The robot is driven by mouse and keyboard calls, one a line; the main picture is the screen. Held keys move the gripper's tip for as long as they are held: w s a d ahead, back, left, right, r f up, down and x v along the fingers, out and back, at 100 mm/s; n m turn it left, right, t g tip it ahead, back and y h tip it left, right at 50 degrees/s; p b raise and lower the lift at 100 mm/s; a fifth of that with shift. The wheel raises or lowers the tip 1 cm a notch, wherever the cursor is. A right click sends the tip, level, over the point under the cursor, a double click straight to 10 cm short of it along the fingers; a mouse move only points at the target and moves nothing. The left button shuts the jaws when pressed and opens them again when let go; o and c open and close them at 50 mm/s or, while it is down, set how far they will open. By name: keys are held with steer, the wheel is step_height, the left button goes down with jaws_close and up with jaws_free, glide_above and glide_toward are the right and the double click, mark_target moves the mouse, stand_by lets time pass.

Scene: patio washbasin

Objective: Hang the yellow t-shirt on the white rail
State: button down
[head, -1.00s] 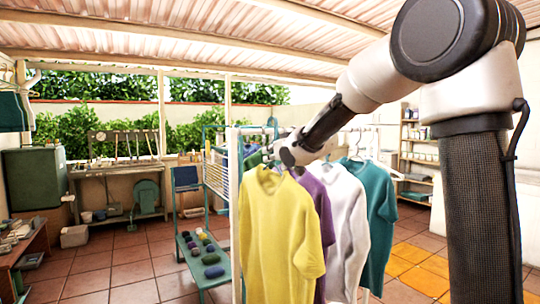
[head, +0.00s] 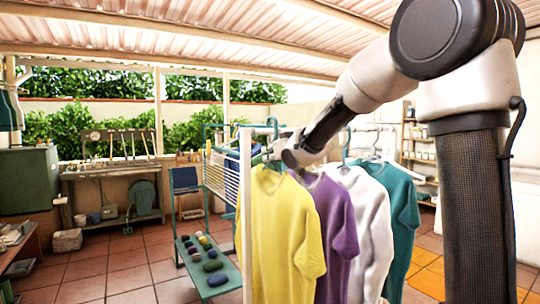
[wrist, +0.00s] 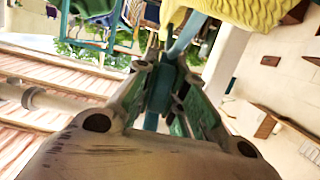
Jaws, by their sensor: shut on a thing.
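The yellow t-shirt (head: 283,240) hangs upright from a teal hanger (head: 273,128) at the near end of a row of shirts. My gripper (head: 268,153) is at the top of this hanger in the head view. In the wrist view my gripper (wrist: 165,75) is shut on the teal hanger (wrist: 185,38), with the yellow t-shirt (wrist: 250,10) beyond the fingertips. The white rail (head: 365,129) shows only in part behind my arm and the hangers. I cannot tell whether the yellow shirt's hook touches it.
A purple shirt (head: 337,225), a white shirt (head: 368,225) and a teal shirt (head: 402,215) hang close behind the yellow one. A pale upright post (head: 245,220) stands just left.

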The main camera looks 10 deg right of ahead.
steer(key=shift+w, duration=0.1)
stand_by(0.3)
steer(key=shift+w+a, duration=0.25)
steer(key=shift+w, duration=0.45)
steer(key=shift+w+a, duration=0.2)
steer(key=shift+w, duration=0.45)
steer(key=shift+w+a, duration=0.25)
steer(key=shift+w, duration=0.45)
steer(key=shift+f, duration=0.1)
